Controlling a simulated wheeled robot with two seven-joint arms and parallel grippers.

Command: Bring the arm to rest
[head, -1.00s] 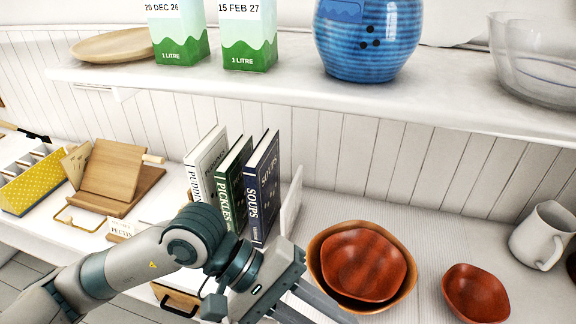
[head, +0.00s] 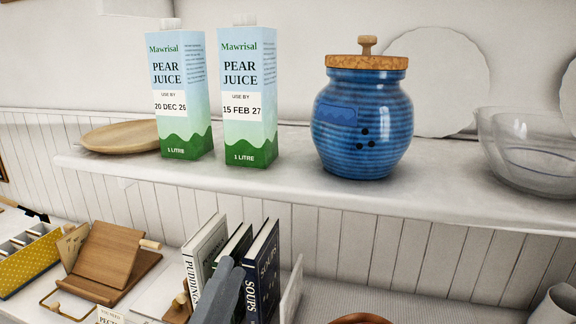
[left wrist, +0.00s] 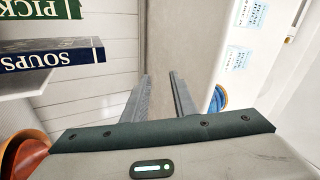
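My left gripper (head: 229,268) shows only by its grey fingers at the bottom of the head view, pointing up in front of the cookbooks. The rest of that arm is below the frame. In the left wrist view the two fingers (left wrist: 161,90) stand apart with nothing between them. The green pickles book (head: 238,245) is partly covered by the fingers, and the dark blue soups book (head: 262,272) stands just right of them. Whether the fingers touch a book cannot be told. My right gripper is not in view.
Above is a white shelf (head: 270,190) with two juice cartons (head: 182,100) (head: 249,100), a wooden plate (head: 120,138), a lidded blue jar (head: 362,125) and a glass bowl (head: 530,150). A wooden stand (head: 108,262) is lower left. A wooden bowl (head: 362,320) shows at the bottom edge.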

